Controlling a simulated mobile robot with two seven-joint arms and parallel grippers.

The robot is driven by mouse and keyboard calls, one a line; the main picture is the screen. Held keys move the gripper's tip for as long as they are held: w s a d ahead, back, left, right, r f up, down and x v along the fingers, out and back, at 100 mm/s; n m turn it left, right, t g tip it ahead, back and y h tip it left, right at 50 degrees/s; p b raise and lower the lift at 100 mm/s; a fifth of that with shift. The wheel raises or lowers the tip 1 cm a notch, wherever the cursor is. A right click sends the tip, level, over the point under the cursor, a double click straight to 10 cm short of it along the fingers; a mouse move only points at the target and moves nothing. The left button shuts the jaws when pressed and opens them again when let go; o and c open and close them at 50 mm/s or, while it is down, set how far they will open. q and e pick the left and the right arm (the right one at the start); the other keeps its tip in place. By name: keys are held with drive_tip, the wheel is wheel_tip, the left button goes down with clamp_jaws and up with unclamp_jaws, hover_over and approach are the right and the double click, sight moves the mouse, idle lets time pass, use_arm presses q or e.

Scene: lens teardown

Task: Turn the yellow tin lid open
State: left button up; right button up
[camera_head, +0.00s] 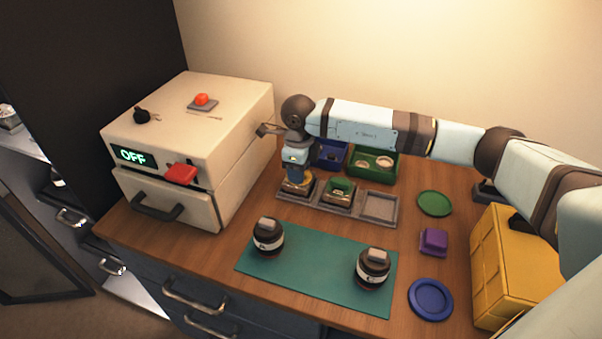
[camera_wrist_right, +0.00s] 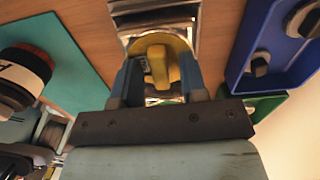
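The yellow tin lid (camera_wrist_right: 158,64) is a round disc with a raised bar across its top, on a shiny metal tin (camera_wrist_right: 158,18). In the head view the tin (camera_head: 296,190) stands in the left compartment of a grey tray, largely hidden by my gripper. My right gripper (camera_wrist_right: 160,75) points down over the lid. Its two fingers stand apart on either side of the bar, with a gap visible to the bar. In the head view the right gripper (camera_head: 297,172) is directly above the tin. My left gripper is in neither view.
The grey tray (camera_head: 380,207) also holds a green-lidded tin (camera_head: 340,193). Blue (camera_head: 330,153) and green (camera_head: 373,162) bins stand behind. Two lenses (camera_head: 268,238) (camera_head: 373,269) stand on a teal mat (camera_head: 318,266). A white machine (camera_head: 190,135) is left; a yellow box (camera_head: 505,265) is right.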

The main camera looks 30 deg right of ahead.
drive_tip(key=shift+s+f+p, duration=0.15)
drive_tip(key=shift+p, duration=0.2)
wheel_tip(320, 180, up, 8)
drive_tip(key=p, duration=0.4)
drive_tip(key=shift+f, duration=0.2)
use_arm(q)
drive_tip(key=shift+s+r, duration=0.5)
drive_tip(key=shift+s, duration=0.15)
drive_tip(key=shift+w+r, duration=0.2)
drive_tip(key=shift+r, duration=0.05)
use_arm(e)
drive_tip(key=shift+r, duration=0.1)
use_arm(q)
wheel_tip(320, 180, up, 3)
drive_tip(key=p, duration=0.2)
drive_tip(key=shift+p, duration=0.4)
use_arm(e)
wheel_tip(320, 180, up, 6)
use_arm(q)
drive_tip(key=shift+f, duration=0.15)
